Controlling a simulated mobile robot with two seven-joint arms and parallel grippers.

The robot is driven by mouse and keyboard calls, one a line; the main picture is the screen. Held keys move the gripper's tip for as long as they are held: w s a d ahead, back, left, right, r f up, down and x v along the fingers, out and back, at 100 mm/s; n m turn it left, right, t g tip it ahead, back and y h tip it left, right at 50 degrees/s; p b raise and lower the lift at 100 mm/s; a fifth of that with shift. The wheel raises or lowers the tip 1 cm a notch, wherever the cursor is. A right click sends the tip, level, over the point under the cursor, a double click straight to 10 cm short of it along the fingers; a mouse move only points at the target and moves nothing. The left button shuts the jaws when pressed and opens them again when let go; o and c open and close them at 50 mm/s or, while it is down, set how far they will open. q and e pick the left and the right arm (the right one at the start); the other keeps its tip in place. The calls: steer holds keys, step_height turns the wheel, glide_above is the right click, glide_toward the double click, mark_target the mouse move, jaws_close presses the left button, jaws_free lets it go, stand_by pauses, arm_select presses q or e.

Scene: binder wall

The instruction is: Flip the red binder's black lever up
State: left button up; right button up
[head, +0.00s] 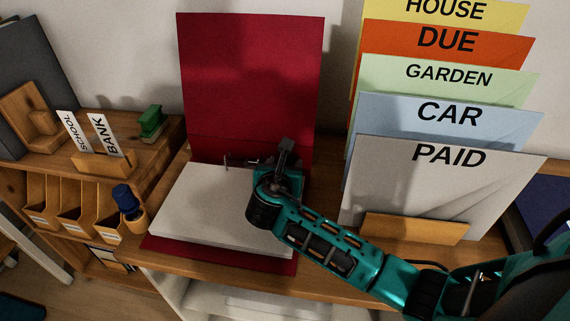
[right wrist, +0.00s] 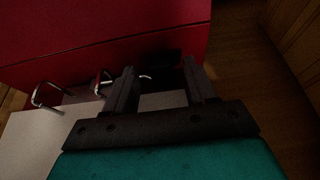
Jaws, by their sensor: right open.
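The red binder (head: 250,85) lies open on the wooden desk, its cover standing upright against the wall; it also shows in the right wrist view (right wrist: 100,28). A white paper stack (head: 205,205) lies on its lower cover. Metal rings (head: 228,161) stand along the spine, and one shows clearly in the right wrist view (right wrist: 42,93). My right gripper (head: 284,152) is open at the right end of the ring mechanism, its fingers (right wrist: 160,82) pointing toward the spine. A dark piece, perhaps the black lever, shows between and beyond the fingertips; its pose is unclear. My left gripper is out of view.
A file rack of labelled folders (head: 450,185) stands close on the right, near my right arm. On the left are a wooden card holder (head: 104,164), a green stapler-like object (head: 151,122) and a dark blue stamp-like object (head: 127,198). The desk's front edge is narrow.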

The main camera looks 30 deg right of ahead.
steer(key=shift+w+d+f, duration=0.1)
steer(key=shift+w+d, duration=0.1)
steer(key=shift+w, duration=0.05)
steer(key=shift+c, duration=0.4)
jaws_close()
